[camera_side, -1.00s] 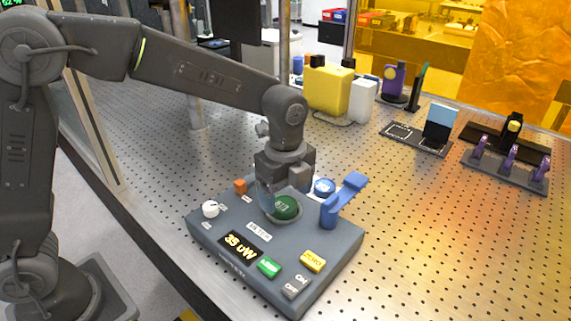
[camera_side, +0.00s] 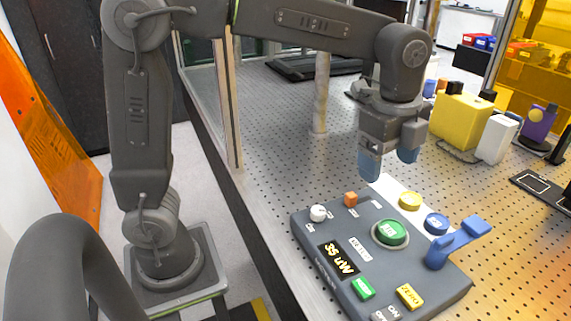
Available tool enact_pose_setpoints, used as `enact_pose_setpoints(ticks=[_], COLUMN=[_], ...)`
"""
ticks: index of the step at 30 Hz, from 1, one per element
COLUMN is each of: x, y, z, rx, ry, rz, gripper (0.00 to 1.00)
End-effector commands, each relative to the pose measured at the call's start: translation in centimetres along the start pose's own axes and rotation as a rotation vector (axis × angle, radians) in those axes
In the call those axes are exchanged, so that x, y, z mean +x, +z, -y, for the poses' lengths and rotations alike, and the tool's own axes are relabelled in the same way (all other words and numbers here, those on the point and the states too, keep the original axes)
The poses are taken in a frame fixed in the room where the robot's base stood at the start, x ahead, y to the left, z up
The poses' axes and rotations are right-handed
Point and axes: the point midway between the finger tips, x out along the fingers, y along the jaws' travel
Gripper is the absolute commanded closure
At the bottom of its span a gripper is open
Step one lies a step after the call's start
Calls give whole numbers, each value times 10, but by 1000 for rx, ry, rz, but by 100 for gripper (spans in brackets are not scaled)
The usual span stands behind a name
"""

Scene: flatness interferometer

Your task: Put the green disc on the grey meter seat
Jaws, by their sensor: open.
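The green disc (camera_side: 391,232) lies flat on the round grey seat of the meter (camera_side: 334,222), and a grey rim shows around it. The meter is a dark grey box with a display reading 35 uW. My gripper (camera_side: 388,164) hangs above and behind the green disc, clear of it. Its two blue fingertips are apart with nothing between them.
A yellow disc (camera_side: 410,200) and a blue disc (camera_side: 436,222) lie on a white strip (camera_side: 385,187) behind the meter. A blue lever (camera_side: 457,243) stands up at the meter's right. Yellow (camera_side: 460,122) and white (camera_side: 497,139) blocks stand farther back.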

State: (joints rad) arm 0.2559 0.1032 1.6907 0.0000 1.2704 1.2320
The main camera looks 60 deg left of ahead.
Motion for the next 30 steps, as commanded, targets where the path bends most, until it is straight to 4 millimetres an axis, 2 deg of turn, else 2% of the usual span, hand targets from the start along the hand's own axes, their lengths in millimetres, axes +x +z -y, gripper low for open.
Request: enact_pose_setpoints(ticks=[1,3,6,12,15,21,30], x=[-10,-16,-20,-9,1,13,14], y=[15,34,58,94,103,111,112], z=[-14,-34,-64,-120,-140,-156,-157], rx=[-123,-314,-588,-1092,-1274,-1450,-1462], ry=[-39,-88,-156,-266,-299,-326,-325], rz=[-13,-36,-81,-202,-258,-321,-323], gripper=[21,21,21,21,21,21,21])
